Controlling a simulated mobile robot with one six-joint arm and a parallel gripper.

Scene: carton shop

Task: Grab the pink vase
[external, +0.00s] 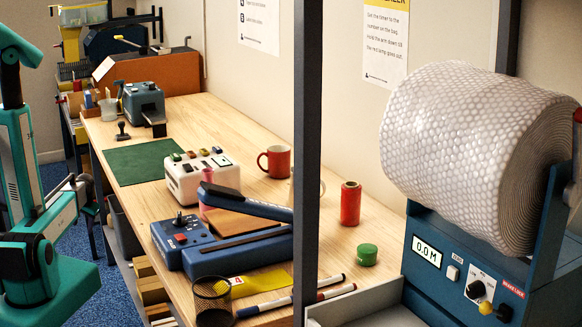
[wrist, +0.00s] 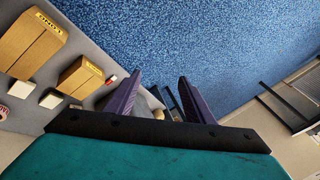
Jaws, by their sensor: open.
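A small pink object (external: 207,210), likely the pink vase, stands on the wooden workbench (external: 240,135) in the external view. It is mostly hidden behind the raised lever of the blue bag sealer (external: 215,248), with the white machine (external: 200,172) just behind it. I cannot make out its full shape. My gripper (wrist: 160,92) shows in the wrist view with its two purple fingers spread apart and nothing between them. It points down over the blue carpet, away from the bench top. No pink vase shows in the wrist view.
A dark post (external: 307,150) crosses in front of the bench. A wire cup (external: 212,302) stands at the near edge. The green mat (external: 148,160) is clear.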

